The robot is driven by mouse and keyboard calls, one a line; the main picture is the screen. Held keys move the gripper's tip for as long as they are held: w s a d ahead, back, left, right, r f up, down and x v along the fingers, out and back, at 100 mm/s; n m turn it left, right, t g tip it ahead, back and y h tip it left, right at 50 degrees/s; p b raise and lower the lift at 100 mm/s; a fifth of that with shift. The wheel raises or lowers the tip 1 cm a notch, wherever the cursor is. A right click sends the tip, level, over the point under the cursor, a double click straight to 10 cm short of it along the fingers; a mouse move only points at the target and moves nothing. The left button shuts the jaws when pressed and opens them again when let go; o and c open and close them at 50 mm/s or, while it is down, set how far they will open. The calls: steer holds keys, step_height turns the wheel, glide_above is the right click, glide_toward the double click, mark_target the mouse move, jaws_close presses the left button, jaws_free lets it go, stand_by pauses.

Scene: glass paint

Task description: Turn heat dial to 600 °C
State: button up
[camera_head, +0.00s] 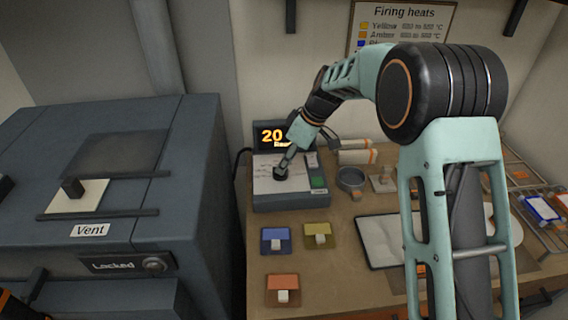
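The heat dial (280,173) is a small dark knob on the sloped pale face of the grey control box (290,203), at the back of the bench. The display (270,135) behind it reads "20" in orange, with smaller text under it that I cannot read fully. My gripper (284,166) comes down from the upper right and its fingertips are at the dial. The fingers look close together, but I cannot tell whether they grip the dial or only touch it. The dial's pointer and scale marks are too small to read.
A green button (318,182) sits right of the dial. Blue (276,240), yellow (319,235) and orange (283,289) pieces lie in front of the box. The kiln (190,230), marked "Vent" and "Locked", stands left.

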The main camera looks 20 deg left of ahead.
steer(key=shift+x, duration=1.1)
jaws_close()
